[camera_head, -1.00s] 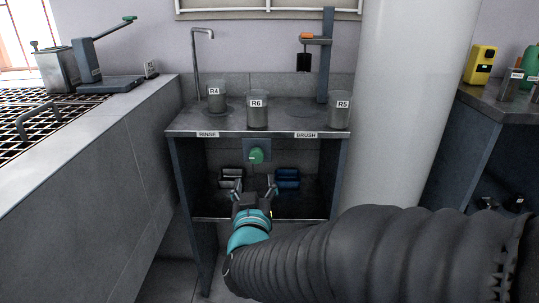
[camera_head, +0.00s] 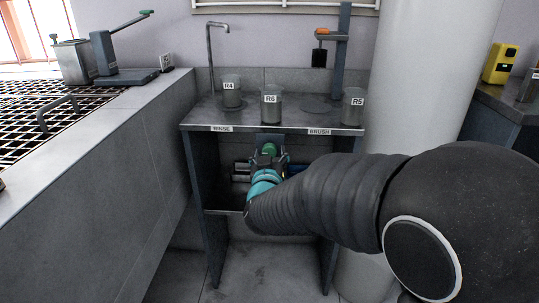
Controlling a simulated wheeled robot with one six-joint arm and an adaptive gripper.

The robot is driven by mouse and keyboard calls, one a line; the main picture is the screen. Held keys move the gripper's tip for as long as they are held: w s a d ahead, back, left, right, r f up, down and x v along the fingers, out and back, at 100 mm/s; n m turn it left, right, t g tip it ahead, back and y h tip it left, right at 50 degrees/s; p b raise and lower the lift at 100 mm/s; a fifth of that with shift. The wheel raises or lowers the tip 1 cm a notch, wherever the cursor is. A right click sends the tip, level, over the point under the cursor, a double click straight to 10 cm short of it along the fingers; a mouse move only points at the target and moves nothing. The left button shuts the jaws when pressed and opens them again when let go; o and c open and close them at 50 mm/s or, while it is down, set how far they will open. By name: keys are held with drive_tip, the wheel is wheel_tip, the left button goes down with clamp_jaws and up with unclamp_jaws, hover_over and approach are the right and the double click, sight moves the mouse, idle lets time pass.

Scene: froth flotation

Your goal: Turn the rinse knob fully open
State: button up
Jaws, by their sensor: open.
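The green rinse knob (camera_head: 269,149) sits on a dark plate under the bench top, between the RINSE and BRUSH labels. Its lower part is hidden behind my gripper. My gripper (camera_head: 269,158) is at the knob, its open fingers on the left and right of it from this view. I cannot tell whether the fingers touch the knob. The RINSE label (camera_head: 221,129) is on the bench's front edge, and a bent rinse spout (camera_head: 210,55) rises at the back left.
Beakers R4 (camera_head: 231,95), R6 (camera_head: 271,107) and R5 (camera_head: 352,108) stand on the bench top (camera_head: 310,127) above my gripper. Bench legs flank the opening. A white column (camera_head: 415,90) stands to the right. Trays on the shelf are mostly hidden.

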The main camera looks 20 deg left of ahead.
drive_tip(key=c, duration=1.1)
drive_tip(key=shift+c, duration=0.2)
drive_tip(key=shift+f+b, duration=0.1)
drive_tip(key=shift+b, duration=0.35)
drive_tip(key=m+b, duration=1.1)
drive_tip(key=m, duration=0.2)
drive_tip(key=shift+a+b, duration=0.15)
drive_tip(key=shift+b, duration=0.25)
drive_tip(key=shift+r+m+t, duration=0.2)
drive_tip(key=shift+m+t, duration=0.1)
drive_tip(key=shift+m, duration=2.3)
drive_tip(key=shift+h, duration=0.3)
